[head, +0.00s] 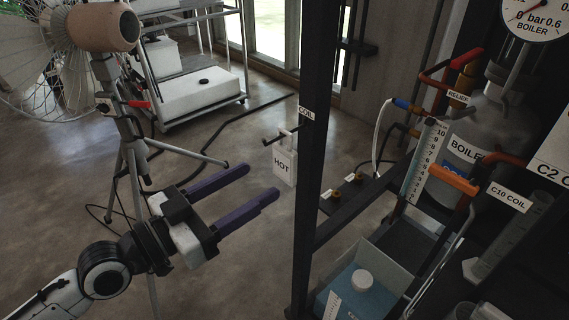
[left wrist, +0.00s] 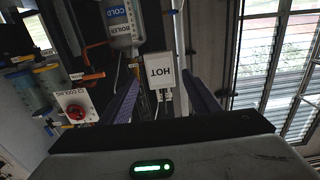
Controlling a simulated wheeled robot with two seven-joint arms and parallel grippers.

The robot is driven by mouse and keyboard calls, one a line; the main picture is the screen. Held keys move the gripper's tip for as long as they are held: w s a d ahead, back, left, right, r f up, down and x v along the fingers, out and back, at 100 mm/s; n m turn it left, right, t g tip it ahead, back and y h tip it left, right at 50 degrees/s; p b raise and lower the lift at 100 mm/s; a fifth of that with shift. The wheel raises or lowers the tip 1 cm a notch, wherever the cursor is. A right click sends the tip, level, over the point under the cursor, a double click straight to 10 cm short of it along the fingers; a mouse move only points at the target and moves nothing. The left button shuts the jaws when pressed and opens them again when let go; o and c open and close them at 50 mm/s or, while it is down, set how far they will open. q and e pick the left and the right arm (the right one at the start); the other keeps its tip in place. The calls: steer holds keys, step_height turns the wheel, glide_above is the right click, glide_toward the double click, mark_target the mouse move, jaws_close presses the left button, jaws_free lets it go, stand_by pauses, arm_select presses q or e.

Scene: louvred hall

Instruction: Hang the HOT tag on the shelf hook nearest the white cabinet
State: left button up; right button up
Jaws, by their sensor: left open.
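I cannot tell which surface is the white cabinet; a pale panel marked C2 (head: 553,150) shows at the right edge. My right gripper is out of view.
The black shelf post (head: 312,150) stands just right of the tag. A fan (head: 40,50) on a tripod and a wheeled rack (head: 190,125) stand left. Floor between is mostly clear.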

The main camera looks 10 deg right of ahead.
mark_target(282, 167)
arm_select(q)
steer(key=x, duration=0.8)
stand_by(0.4)
jaws_close()
